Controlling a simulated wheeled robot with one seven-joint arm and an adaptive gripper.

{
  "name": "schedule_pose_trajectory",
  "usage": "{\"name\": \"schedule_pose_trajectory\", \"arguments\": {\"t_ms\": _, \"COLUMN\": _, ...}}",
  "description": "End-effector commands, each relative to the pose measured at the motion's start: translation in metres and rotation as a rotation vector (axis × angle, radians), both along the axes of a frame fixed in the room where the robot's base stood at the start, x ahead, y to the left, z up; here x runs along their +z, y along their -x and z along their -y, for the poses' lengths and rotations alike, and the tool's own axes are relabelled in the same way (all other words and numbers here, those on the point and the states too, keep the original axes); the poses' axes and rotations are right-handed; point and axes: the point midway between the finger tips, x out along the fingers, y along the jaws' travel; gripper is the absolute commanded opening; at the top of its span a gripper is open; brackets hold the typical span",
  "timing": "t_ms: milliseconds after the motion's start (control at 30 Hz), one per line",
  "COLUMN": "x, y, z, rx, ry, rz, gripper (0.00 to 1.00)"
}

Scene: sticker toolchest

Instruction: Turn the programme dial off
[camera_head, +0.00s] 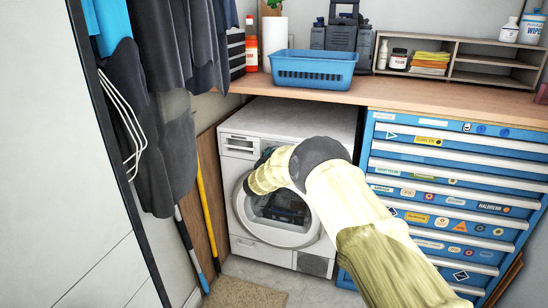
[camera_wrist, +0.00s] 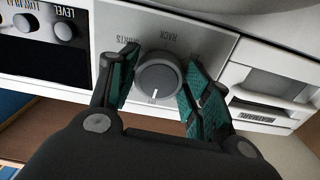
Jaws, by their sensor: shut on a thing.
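The programme dial (camera_wrist: 160,74) is a round grey knob on the white front panel of the machine. In the wrist view its pale pointer line points down the picture, toward my gripper's palm. The words SHIRTS and RACK show upside down above it. My gripper (camera_wrist: 162,60) has its teal-padded fingers on either side of the dial and is shut on it. In the head view the white front-loading machine (camera_head: 240,215) stands under the worktop. My arm hides the dial and most of my gripper there.
Small knobs (camera_wrist: 64,31) lie left of the dial, and a recessed drawer handle (camera_wrist: 272,84) lies right. In the head view a blue drawer chest (camera_head: 440,222) stands close on the right. Dark clothes (camera_head: 150,110) and poles (camera_head: 206,215) are on the left.

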Motion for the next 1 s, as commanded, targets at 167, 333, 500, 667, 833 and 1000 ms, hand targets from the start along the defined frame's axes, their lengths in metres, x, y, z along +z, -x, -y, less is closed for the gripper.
{"name": "schedule_pose_trajectory", "arguments": {"t_ms": 167, "x": -0.0010, "y": 0.0004, "z": -0.0006, "rx": 0.002, "ry": 0.044, "rz": -0.015, "gripper": 0.25}}
{"name": "schedule_pose_trajectory", "arguments": {"t_ms": 333, "x": -0.0012, "y": 0.0005, "z": -0.0005, "rx": 0.002, "ry": 0.058, "rz": -0.021, "gripper": 0.25}}
{"name": "schedule_pose_trajectory", "arguments": {"t_ms": 500, "x": -0.0014, "y": 0.0005, "z": -0.0006, "rx": 0.002, "ry": 0.060, "rz": -0.022, "gripper": 0.25}}
{"name": "schedule_pose_trajectory", "arguments": {"t_ms": 667, "x": -0.0014, "y": 0.0005, "z": -0.0006, "rx": 0.002, "ry": 0.059, "rz": -0.021, "gripper": 0.25}}
{"name": "schedule_pose_trajectory", "arguments": {"t_ms": 833, "x": -0.0012, "y": 0.0004, "z": -0.0003, "rx": 0.001, "ry": 0.059, "rz": -0.021, "gripper": 0.69}}
{"name": "schedule_pose_trajectory", "arguments": {"t_ms": 1000, "x": -0.0006, "y": 0.0002, "z": 0.0004, "rx": 0.000, "ry": 0.060, "rz": -0.020, "gripper": 0.69}}
